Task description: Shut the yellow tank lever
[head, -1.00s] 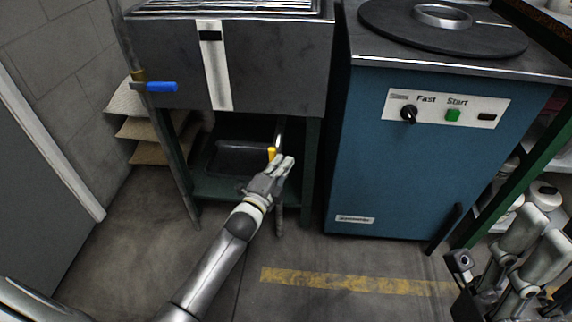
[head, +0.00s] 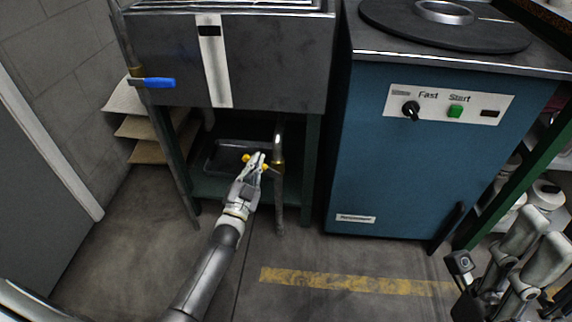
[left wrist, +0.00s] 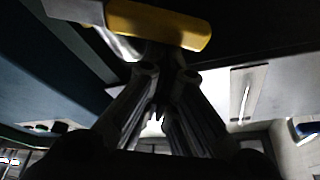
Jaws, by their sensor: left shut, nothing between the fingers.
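The yellow tank lever (head: 246,157) is on the vertical pipe (head: 278,145) under the grey tank (head: 265,60). It points left from the pipe, crosswise to it, partly hidden by my fingers. My left gripper (head: 258,158) is shut and empty, with its fingertips over the lever's middle in the head view. In the left wrist view the yellow lever (left wrist: 160,25) lies large across the top, beyond the fingers. Whether they touch cannot be told. My right arm is folded at the lower right; its finger state is unclear.
A blue-handled valve (head: 155,82) is on a pipe at the tank's left. A dark tray (head: 222,158) sits on the green frame's low shelf. The blue press cabinet (head: 420,170) stands close on the right. The floor in front is clear.

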